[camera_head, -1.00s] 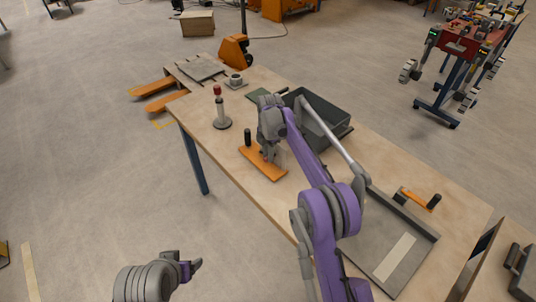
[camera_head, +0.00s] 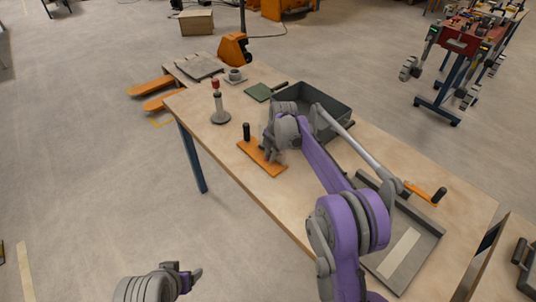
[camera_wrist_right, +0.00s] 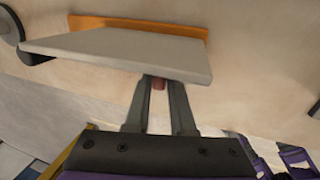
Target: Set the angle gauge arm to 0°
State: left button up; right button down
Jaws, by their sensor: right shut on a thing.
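An orange board (camera_head: 258,157) with an upright black knob (camera_head: 246,131) lies on the table; it appears to be the angle gauge. Its orange edge (camera_wrist_right: 150,24) shows behind a pale grey plate (camera_wrist_right: 120,48) in the right wrist view. My right gripper (camera_head: 270,156) is down at the board's right part. In the wrist view its fingers (camera_wrist_right: 158,84) are shut on a small reddish peg (camera_wrist_right: 158,83) by the plate's lower edge. Scale marks and the gauge arm's angle cannot be read. My left gripper (camera_head: 190,277) is low at the left, away from the table; its jaw opening is unclear.
A red-topped post on a round base (camera_head: 219,116) stands left of the board. A dark grey bin (camera_head: 342,108) is behind my right wrist. A shallow grey tray (camera_head: 433,232), with an orange bar and black knob (camera_head: 425,194) by it, lies to the right.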

aim_at(270, 166)
jog(key=shift+s+d+f+b, duration=0.1)
jog(key=shift+s+f+b, duration=0.1)
jog(key=shift+f, duration=0.3)
jog(key=shift+s+d+f+b, duration=0.1)
jog(key=shift+s+f+b, duration=0.1)
jog(key=shift+f, duration=0.25)
jog(key=shift+d+f, duration=0.1)
jog(key=shift+f, duration=0.35)
pick_arm(q)
jog(key=shift+s+f, duration=0.2)
jog(key=shift+f, duration=1)
pick_arm(e)
jog(key=c, duration=0.8)
grip_release()
jog(key=shift+o, duration=0.2)
jog(key=shift+r, duration=0.1)
pick_arm(q)
jog(key=shift+r, duration=0.2)
pick_arm(e)
jog(key=v, duration=1)
jog(key=shift+s+d+r, duration=0.2)
jog(key=shift+s+r, duration=0.05)
jog(key=shift+r, duration=0.05)
